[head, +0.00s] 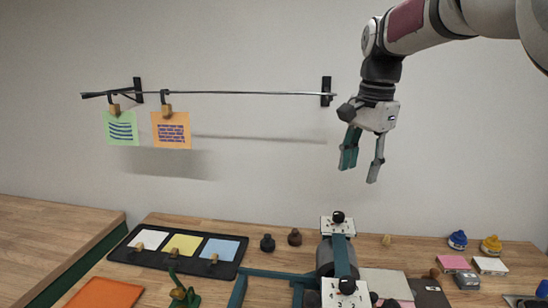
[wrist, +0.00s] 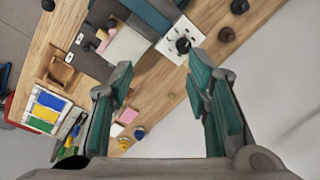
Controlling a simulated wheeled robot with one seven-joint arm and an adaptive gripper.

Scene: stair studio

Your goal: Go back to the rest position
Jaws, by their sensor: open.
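My gripper (head: 361,155) hangs from the arm in front of the wall at the upper right of the head view, fingers pointing down. Its two teal-lined fingers are spread apart with nothing between them. In the wrist view my gripper (wrist: 160,95) is also open and empty, with the wooden table (wrist: 170,95) well beyond the fingertips. Nothing touches the fingers.
A metal rail (head: 220,93) on the wall holds a green card (head: 120,128) and an orange card (head: 171,131) by clips. Below, the table carries a black tray (head: 120,254) of cards, a teal-and-grey device (head: 338,255), dark knobs (head: 267,243) and coloured bottles (head: 457,240).

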